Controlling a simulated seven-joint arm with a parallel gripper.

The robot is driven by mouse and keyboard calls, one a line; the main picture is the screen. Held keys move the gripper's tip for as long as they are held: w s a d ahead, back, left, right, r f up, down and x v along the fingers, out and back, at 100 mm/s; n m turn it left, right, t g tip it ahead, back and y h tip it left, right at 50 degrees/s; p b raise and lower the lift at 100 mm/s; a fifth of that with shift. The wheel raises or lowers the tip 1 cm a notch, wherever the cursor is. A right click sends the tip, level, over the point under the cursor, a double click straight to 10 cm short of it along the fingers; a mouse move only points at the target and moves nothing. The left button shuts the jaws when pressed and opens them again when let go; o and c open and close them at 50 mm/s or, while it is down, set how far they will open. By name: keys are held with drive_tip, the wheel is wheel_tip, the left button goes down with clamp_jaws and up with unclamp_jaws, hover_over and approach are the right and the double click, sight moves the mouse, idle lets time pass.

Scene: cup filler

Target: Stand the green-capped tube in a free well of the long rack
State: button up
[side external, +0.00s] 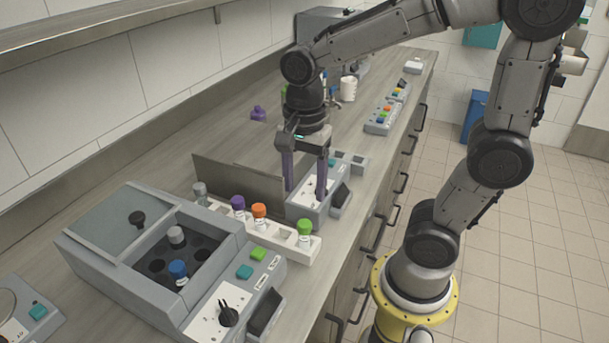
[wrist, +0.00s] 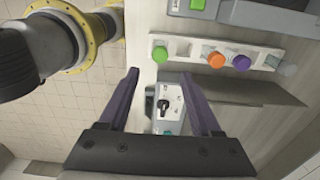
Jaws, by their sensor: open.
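The long white rack (side external: 312,255) stands on the bench and also shows in the wrist view (wrist: 186,42). The green-capped tube (side external: 305,230) stands upright in the rack's right end; its cap shows at the left end in the wrist view (wrist: 160,54). An orange-capped tube (side external: 259,212), a purple-capped tube (side external: 238,204) and a grey-capped tube (side external: 200,190) stand further along. An empty stretch of rack lies between the orange and green caps. My gripper (side external: 305,194) is open and empty, pointing down behind the rack, apart from the green-capped tube. Its fingers frame the wrist view (wrist: 160,73).
A grey machine (side external: 205,270) with an open tube chamber stands in front of the rack. A smaller device with a knob (wrist: 165,104) lies below my fingers. An upright grey panel (side external: 240,180) stands behind the rack. The bench edge is close on the right.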

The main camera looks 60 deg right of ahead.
drive_tip(key=s+r+n+t, duration=0.4)
drive_tip(key=s+n, duration=0.3)
drive_tip(key=n, duration=1.1)
drive_tip(key=shift+s+d+t, duration=0.15)
drive_tip(key=shift+d+t, duration=0.1)
drive_tip(key=shift+t, duration=0.55)
drive_tip(key=shift+r, duration=0.1)
